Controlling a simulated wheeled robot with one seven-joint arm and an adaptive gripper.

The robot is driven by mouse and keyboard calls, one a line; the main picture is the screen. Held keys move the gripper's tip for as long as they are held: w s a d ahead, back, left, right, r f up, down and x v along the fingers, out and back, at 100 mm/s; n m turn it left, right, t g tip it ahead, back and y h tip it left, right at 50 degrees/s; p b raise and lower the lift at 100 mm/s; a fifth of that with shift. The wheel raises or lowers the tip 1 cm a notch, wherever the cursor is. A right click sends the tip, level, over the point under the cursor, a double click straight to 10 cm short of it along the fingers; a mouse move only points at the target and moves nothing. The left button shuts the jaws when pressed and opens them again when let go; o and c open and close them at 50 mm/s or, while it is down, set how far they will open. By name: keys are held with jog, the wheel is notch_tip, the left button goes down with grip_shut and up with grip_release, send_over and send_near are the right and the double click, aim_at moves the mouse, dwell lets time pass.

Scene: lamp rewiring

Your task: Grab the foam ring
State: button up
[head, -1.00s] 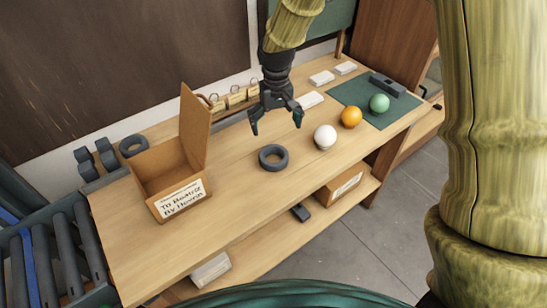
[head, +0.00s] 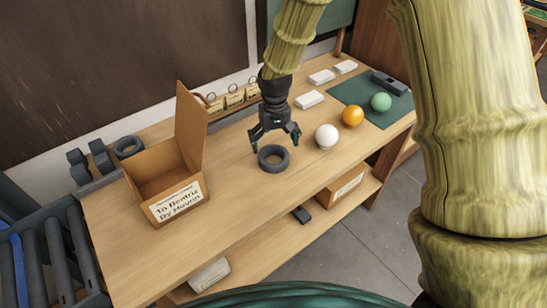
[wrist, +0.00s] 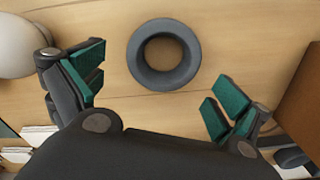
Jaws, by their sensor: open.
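The foam ring (head: 273,167) is dark grey and lies flat on the wooden workbench (head: 240,215), to the right of the open cardboard box. In the wrist view the ring (wrist: 140,68) shows whole, ahead of the gap between the fingers. My gripper (head: 275,146) is open and empty, above the bench and just over the far side of the ring. Its green-padded fingers (wrist: 160,95) are spread apart in the wrist view, and neither is seen touching the ring.
The open cardboard box (head: 178,204) with a label stands left of the ring. A white ball (head: 326,136) is close on the right, then an orange ball (head: 352,116) and a green ball (head: 381,102) on a dark mat. Another grey ring (head: 128,147) is behind the box. The bench front is clear.

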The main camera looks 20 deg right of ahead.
aim_at(274, 162)
jog(key=shift+s+a+f+p, duration=0.15)
jog(key=shift+f+p, duration=0.3)
jog(key=shift+f, duration=0.25)
jog(key=shift+f+p, duration=0.65)
jog(key=shift+f, duration=1.35)
jog(key=shift+s, duration=0.1)
jog(key=shift+c, duration=0.4)
jog(key=c, duration=0.6)
